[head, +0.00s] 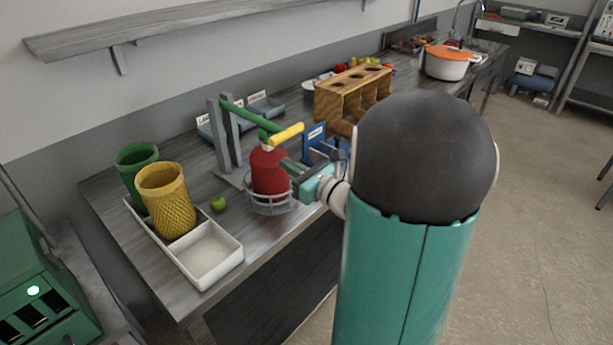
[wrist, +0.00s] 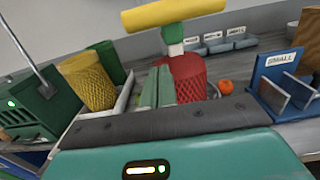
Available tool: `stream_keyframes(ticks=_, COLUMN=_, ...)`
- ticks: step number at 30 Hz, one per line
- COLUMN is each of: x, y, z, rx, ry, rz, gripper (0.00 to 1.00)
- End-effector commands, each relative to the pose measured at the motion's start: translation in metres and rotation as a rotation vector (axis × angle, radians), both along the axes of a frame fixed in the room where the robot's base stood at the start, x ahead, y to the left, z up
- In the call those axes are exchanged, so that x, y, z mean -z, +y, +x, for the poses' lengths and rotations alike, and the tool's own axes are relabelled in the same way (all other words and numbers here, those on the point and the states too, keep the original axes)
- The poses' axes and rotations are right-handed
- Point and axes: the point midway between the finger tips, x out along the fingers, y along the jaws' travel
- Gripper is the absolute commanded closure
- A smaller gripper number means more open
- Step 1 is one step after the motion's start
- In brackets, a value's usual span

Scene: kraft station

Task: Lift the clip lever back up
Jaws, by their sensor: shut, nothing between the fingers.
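The clip lever is a green bar (head: 247,115) with a yellow crosswise handle (head: 287,134). It slopes down from a grey upright post to just above a red bottle-shaped body (head: 268,172), which stands in a wire ring. In the wrist view the yellow handle (wrist: 175,14) spans the top, above the red body (wrist: 188,78). My gripper (head: 289,164) is below the yellow handle, at the near right side of the red body. Its green fingers (wrist: 152,86) are shut and empty in the wrist view. Whether the fingertips touch the red body is unclear.
A white tray (head: 236,254) with yellow (head: 165,190) and green (head: 137,158) mesh cups lies left on the bench. A green apple (head: 217,203) is beside it. A blue holder labelled SMALL (wrist: 279,60) and a wooden rack (head: 340,95) stand right. Grey labelled bins are behind.

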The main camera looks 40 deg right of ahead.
Motion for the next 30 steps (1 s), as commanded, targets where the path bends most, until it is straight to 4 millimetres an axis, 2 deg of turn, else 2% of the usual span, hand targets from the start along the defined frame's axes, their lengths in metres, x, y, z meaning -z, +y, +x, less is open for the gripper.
stream_keyframes(ticks=1, x=-0.013, y=-0.001, z=0.0, rx=0.005, ry=-0.006, rz=-0.01, gripper=1.0)
stream_keyframes(ticks=6, x=-0.031, y=-0.001, z=0.003, rx=0.004, ry=-0.004, rz=-0.006, gripper=1.0)
stream_keyframes(ticks=23, x=-0.038, y=-0.001, z=0.004, rx=0.004, ry=0.004, rz=-0.006, gripper=1.0)
stream_keyframes(ticks=30, x=-0.057, y=0.0, z=0.003, rx=0.002, ry=0.06, rz=-0.02, gripper=1.0)
